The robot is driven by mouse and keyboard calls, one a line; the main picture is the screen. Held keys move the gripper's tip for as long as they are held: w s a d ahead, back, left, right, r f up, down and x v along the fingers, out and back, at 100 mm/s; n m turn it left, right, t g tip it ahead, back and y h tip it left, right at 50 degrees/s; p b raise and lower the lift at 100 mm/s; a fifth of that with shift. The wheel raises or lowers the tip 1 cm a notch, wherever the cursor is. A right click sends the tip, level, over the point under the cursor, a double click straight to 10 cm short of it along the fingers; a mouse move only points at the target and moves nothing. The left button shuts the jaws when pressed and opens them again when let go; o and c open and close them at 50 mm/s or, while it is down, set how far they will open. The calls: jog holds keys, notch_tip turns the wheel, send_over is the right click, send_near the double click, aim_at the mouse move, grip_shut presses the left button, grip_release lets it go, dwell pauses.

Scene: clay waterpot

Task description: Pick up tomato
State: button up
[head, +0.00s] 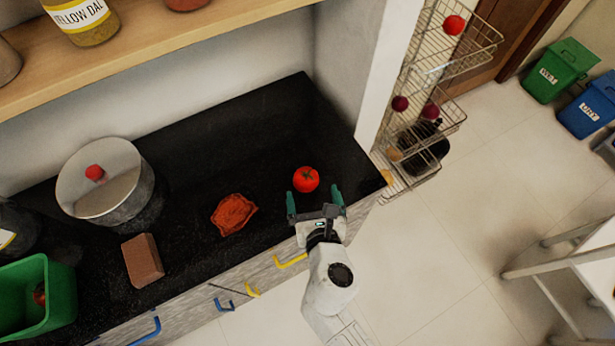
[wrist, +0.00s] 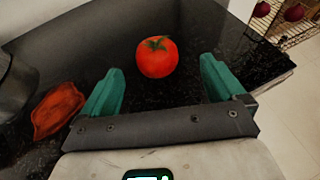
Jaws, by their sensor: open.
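A red tomato (head: 306,179) with a green stem sits on the black countertop (head: 265,130), right of centre. In the wrist view the tomato (wrist: 157,57) lies ahead of my gripper, between the lines of the two fingers and just beyond their tips. My gripper (head: 315,192) is open and empty, its two green fingers spread apart at the counter's front edge. The fingers also show in the wrist view (wrist: 160,72). I see no contact between fingers and tomato.
An orange-red crumpled item (head: 233,213) lies left of the tomato. Further left are a brown block (head: 142,260), a lidded steel pot (head: 104,182) and a green bin (head: 38,298). A wooden shelf (head: 160,45) hangs above. A wire rack (head: 440,60) stands right.

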aim_at(306, 176)
jog(key=shift+a+b+x, duration=0.15)
jog(key=shift+b+x, duration=0.1)
jog(key=shift+x, duration=1.7)
jog(key=shift+a+b+x, duration=0.15)
jog(key=shift+b+x, duration=0.1)
jog(key=shift+x, duration=1.65)
jog(key=shift+s+f, duration=0.15)
jog(key=shift+c, duration=0.4)
jog(key=c, duration=1)
notch_tip(306, 176, up, 4)
jog(key=shift+s+f+p, duration=0.1)
jog(key=shift+p, duration=1)
jog(key=s+d+r, duration=0.2)
jog(key=s+r, duration=0.1)
jog(key=s, duration=0.1)
jog(key=s+d+r+p, duration=0.1)
jog(key=s+d+r, duration=0.1)
jog(key=s+r, duration=0.1)
jog(key=s+d+r, duration=0.2)
jog(key=s+r, duration=0.1)
jog(key=s, duration=0.2)
jog(key=shift+s+r+p, duration=0.1)
jog(key=shift+s+p, duration=0.1)
jog(key=shift+p, duration=0.1)
